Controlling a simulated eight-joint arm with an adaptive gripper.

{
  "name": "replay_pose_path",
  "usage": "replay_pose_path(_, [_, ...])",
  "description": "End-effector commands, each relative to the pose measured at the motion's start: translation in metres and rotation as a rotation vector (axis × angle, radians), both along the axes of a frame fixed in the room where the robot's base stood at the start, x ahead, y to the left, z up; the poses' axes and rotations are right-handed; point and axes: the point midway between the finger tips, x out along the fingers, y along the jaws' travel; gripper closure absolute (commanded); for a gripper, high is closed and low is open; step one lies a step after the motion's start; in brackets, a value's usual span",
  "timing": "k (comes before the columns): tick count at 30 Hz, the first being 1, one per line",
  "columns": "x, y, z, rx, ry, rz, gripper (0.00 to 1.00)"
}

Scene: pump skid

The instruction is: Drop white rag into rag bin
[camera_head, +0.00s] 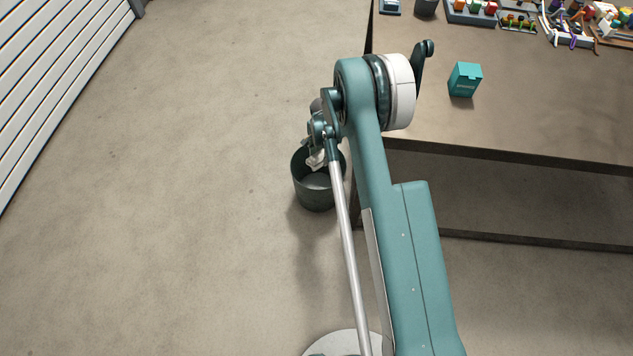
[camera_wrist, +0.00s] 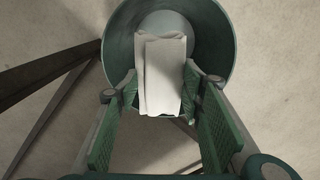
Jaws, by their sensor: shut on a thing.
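The white rag (camera_wrist: 162,80) is folded and hangs between the green finger pads of my gripper (camera_wrist: 160,105) in the wrist view. My gripper is shut on it. The rag bin (camera_head: 319,190) is a dark green round bucket on the floor beside the bench. In the wrist view the bin's wall (camera_wrist: 218,45) surrounds the rag from behind, so the rag is over the bin's opening. In the head view a small part of the rag (camera_head: 317,160) shows at the bin's far rim, and my arm hides most of my gripper. How deep the rag hangs cannot be told.
A brown workbench (camera_head: 530,120) stands to the right, close to the bin. A teal box (camera_head: 465,80) sits on it, with trays of small parts (camera_head: 520,18) at the back. The floor to the left is clear up to a slatted white wall (camera_head: 60,70).

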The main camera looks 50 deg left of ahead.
Motion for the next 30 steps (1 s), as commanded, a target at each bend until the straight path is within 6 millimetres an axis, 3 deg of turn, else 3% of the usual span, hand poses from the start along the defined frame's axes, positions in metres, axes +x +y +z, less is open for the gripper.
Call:
replay_pose_path(9, [0.000,0.000,-0.018,0.000,0.000,0.000,0.75])
replay_pose_path(20, [0.000,0.000,-0.019,0.000,0.000,0.000,0.75])
replay_pose_path(21, [0.000,0.000,-0.019,0.000,0.000,0.000,0.57])
replay_pose_path(24, [0.000,0.000,-0.019,0.000,0.000,0.000,0.45])
replay_pose_path(30, [0.000,0.000,-0.019,0.000,0.000,0.000,0.45])
